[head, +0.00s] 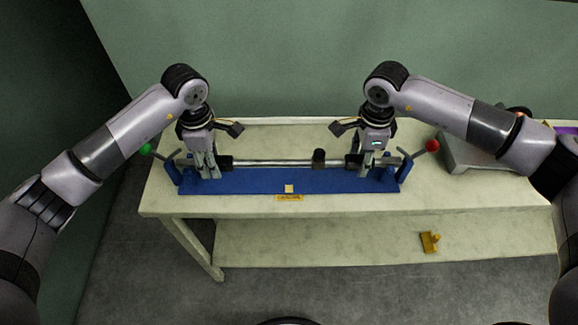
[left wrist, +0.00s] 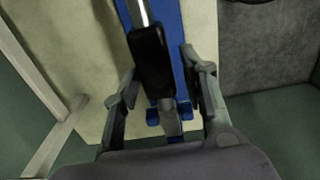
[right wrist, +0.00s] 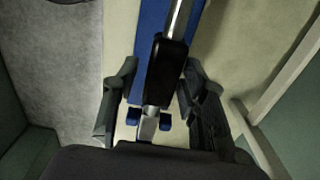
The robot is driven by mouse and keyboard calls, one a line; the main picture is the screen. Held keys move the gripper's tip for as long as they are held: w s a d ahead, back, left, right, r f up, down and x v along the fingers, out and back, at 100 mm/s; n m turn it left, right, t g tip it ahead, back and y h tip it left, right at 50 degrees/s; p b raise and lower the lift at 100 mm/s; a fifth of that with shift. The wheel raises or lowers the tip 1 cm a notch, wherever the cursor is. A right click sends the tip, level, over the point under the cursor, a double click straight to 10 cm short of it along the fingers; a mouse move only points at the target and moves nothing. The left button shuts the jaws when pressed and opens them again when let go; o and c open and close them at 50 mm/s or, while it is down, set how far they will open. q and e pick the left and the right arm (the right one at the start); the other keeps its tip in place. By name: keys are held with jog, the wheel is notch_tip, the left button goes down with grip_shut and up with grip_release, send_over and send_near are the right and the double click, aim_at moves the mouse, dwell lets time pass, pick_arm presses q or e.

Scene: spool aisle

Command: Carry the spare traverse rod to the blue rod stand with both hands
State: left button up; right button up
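The traverse rod (head: 275,163) is a silver bar with black grips near both ends and a black collar (head: 319,158) right of its middle. It lies level above the long blue base of the rod stand (head: 250,182), lengthwise along it. I cannot tell whether its ends rest in the blue end supports. My left gripper (head: 208,170) is open, its fingers on either side of the left black grip (left wrist: 153,60). My right gripper (head: 363,165) is open around the right black grip (right wrist: 166,70). Gaps show beside the grips in both wrist views.
Levers with a green ball (head: 146,149) and a red ball (head: 432,145) stand at the stand's ends. The pale bench (head: 330,208) has a grey device (head: 470,152) at right. A yellow piece (head: 429,242) lies on the lower shelf. A green wall is behind.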

pick_arm(q)
jog(key=shift+o, duration=0.3)
pick_arm(e)
jog(key=shift+o, duration=0.3)
pick_arm(q)
notch_tip(320, 180, up, 12)
pick_arm(e)
notch_tip(320, 180, up, 12)
dwell(0.4)
dwell(0.4)
